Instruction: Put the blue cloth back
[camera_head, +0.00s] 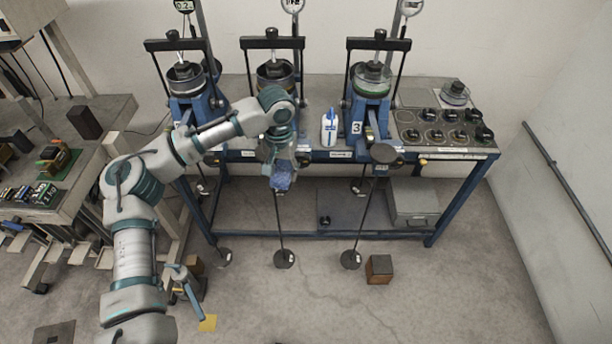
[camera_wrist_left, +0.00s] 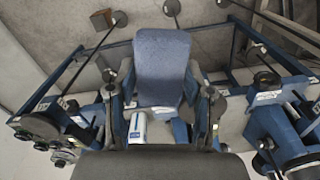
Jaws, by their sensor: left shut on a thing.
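The blue cloth (camera_head: 281,182) hangs from my left gripper (camera_head: 279,163) in front of the blue bench's front edge, left of the white bottle. In the left wrist view the cloth (camera_wrist_left: 161,65) is a blue, folded-looking piece between the two fingers of my left gripper (camera_wrist_left: 161,98). The gripper is shut on it. The cloth does not appear to touch the bench. My right gripper is not in view.
The blue bench (camera_head: 290,236) carries several lever frames with dial gauges. A white bottle (camera_head: 329,128) stands between the middle and right frames. A tray of dark weights (camera_head: 443,130) is at the right. Lever arms with round pads jut forward. A cluttered grey table (camera_head: 95,115) is at left.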

